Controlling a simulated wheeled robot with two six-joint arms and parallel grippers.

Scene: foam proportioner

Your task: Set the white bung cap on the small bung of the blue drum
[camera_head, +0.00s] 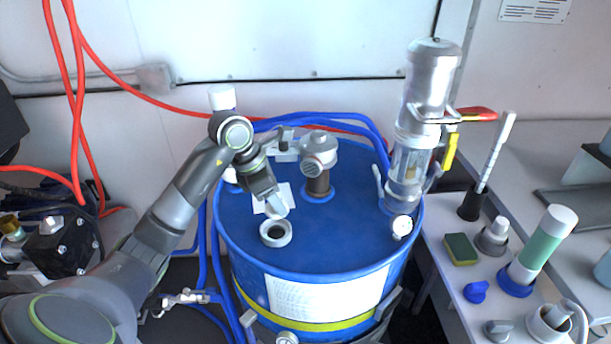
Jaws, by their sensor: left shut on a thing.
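The blue drum (340,235) stands upright in the middle. A pale ring with a dark centre (276,233), which looks like the small bung, shows at the left front of its top. My left gripper (274,204) points down just behind this ring, its jaws shut. A small pale piece at its tips appears to be the white bung cap (277,208), mostly hidden by the fingers. I cannot tell whether it touches the ring. My right gripper is not in view.
A brown pipe with a grey fitting (319,165) rises from the drum top, close right of my gripper. A tall metal and glass proportioner (409,140) stands at the drum's right. Blue hoses (350,119) curve behind. A side bench (470,268) holds a sponge and several tools.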

